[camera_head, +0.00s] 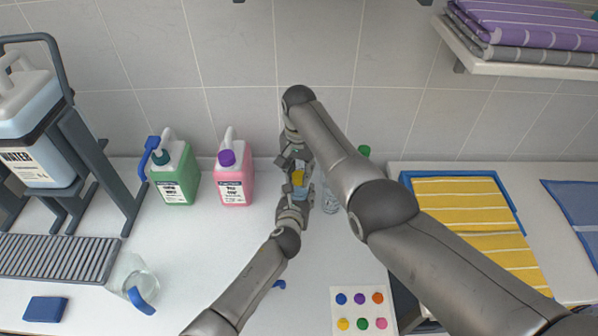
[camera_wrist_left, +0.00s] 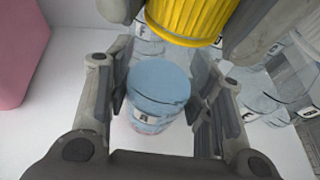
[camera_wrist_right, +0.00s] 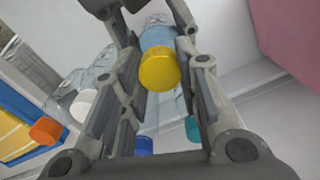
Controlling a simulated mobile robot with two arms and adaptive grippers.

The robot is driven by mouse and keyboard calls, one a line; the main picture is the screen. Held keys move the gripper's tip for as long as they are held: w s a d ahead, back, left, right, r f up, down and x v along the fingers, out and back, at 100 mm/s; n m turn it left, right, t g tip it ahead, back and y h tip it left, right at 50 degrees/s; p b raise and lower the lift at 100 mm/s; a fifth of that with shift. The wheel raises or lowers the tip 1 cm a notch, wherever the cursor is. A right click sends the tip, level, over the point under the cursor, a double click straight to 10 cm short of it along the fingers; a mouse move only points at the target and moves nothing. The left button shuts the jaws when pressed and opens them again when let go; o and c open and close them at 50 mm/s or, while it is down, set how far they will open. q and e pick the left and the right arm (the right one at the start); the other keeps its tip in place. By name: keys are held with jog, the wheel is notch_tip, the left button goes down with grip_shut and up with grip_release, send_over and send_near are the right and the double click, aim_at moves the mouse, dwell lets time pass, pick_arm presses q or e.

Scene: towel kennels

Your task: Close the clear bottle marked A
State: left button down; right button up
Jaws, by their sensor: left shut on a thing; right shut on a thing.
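The clear bottle marked A (camera_wrist_left: 158,88) holds pale blue liquid and sits between the fingers of my left gripper (camera_wrist_left: 160,110), which is shut on it. The left gripper (camera_head: 297,196) also shows in the head view. A ribbed yellow cap (camera_wrist_left: 190,18) is above the bottle in the left wrist view, with my right gripper's fingers on both sides of it. The yellow cap (camera_wrist_right: 160,69) lies between the right gripper's fingers (camera_wrist_right: 158,85) in the right wrist view, in line with the bluish bottle. I cannot tell whether cap and bottle touch.
More clear bottles (camera_head: 329,198) stand close to the right; their caps include orange (camera_wrist_right: 46,131), white (camera_wrist_right: 84,104) and teal (camera_wrist_right: 193,128). A pink jug (camera_head: 234,180) and a green jug (camera_head: 175,178) stand left. A colour-dot card (camera_head: 362,298) lies in front.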

jog(key=shift+m, duration=0.7)
jog(key=o, duration=1.2)
notch_tip(320, 180, up, 12)
jog(key=shift+r, duration=0.1)
pick_arm(q)
jog(key=c, duration=0.6)
grip_release()
jog(key=shift+s, duration=0.1)
